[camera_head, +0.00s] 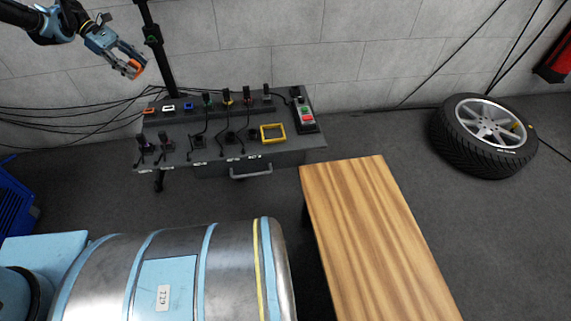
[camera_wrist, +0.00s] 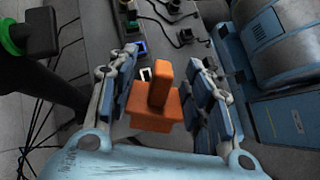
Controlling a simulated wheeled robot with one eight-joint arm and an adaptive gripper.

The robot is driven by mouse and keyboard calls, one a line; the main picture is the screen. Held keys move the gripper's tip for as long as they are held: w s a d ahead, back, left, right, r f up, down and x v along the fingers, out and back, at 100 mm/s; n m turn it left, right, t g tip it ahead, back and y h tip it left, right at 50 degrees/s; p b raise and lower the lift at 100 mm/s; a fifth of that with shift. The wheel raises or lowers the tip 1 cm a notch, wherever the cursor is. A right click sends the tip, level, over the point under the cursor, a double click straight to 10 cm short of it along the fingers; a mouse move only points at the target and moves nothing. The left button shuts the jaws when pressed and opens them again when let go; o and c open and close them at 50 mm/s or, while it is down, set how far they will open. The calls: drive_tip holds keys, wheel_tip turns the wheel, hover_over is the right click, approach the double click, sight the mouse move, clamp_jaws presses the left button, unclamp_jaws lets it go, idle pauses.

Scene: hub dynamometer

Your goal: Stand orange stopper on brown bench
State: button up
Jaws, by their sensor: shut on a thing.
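The orange stopper (camera_wrist: 158,108) is a block with an upright tab. In the wrist view it sits between the two fingers of my gripper (camera_wrist: 166,107). In the head view my gripper (camera_head: 133,68) is at the upper left, above and behind the dark panel, shut on the stopper (camera_head: 135,68), of which a small orange part shows. The brown bench (camera_head: 370,235) is a wood-grained slab at the centre right of the head view. Its visible top is bare, and my gripper is well to its left.
A dark panel (camera_head: 225,170) with several connectors, cables and a yellow frame (camera_head: 273,133) stands left of the bench. A black post (camera_head: 155,50) rises close to my gripper. A steel drum (camera_head: 215,270) lies in front. A wheel (camera_head: 485,133) rests on the floor at right.

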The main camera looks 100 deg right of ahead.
drive_tip(key=s+a+f+g+y, duration=0.15)
drive_tip(key=s+a, duration=0.35)
drive_tip(key=s, duration=0.9)
drive_tip(key=s+a+f+g, duration=0.1)
drive_tip(key=s+a+f, duration=0.3)
drive_tip(key=s, duration=1)
drive_tip(key=s+a+f+g+y, duration=0.15)
drive_tip(key=s+a, duration=0.55)
drive_tip(key=s, duration=0.7)
drive_tip(key=m+y, duration=0.4)
drive_tip(key=y, duration=0.1)
hover_over(357, 228)
wheel_tip(357, 228, down, 10)
drive_tip(key=f, duration=0.9)
drive_tip(key=shift+s, duration=0.25)
drive_tip(key=shift+w+f, duration=0.1)
drive_tip(key=shift+w, duration=0.1)
drive_tip(key=o, duration=1.1)
